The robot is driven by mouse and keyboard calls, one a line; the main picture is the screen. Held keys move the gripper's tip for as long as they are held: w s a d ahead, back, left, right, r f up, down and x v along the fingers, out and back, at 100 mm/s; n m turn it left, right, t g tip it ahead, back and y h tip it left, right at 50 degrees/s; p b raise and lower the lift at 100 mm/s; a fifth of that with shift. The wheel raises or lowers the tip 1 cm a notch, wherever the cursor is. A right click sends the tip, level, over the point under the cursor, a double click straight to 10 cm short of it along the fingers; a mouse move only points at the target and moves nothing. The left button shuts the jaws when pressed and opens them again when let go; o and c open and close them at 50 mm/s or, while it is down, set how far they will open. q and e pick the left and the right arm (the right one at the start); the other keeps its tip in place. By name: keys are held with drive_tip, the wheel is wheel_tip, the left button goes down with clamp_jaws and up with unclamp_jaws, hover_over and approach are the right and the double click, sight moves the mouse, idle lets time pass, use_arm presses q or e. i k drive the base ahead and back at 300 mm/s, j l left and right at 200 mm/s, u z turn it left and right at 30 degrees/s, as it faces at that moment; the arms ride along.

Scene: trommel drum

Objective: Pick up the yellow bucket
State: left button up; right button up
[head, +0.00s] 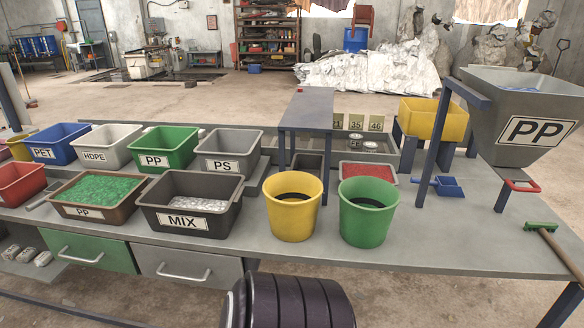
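The yellow bucket (292,220) stands upright on the grey workbench (345,258), near its front edge and left of the green bucket (368,222). It has a round open top, and a dark area shows inside. The two buckets stand close together with a narrow gap between them. A leg of the small blue-grey stand (307,109) comes down just behind the yellow bucket. Neither of my grippers is in view.
The grey MIX bin (184,222) stands left of the yellow bucket. A tray of red pellets (368,173) lies behind the green bucket. A grey PP hopper (519,130), blue scoop (448,187) and green-headed tool (540,227) are at right.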

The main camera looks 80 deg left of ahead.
sight(293, 198)
drive_tip(key=u, duration=2.4)
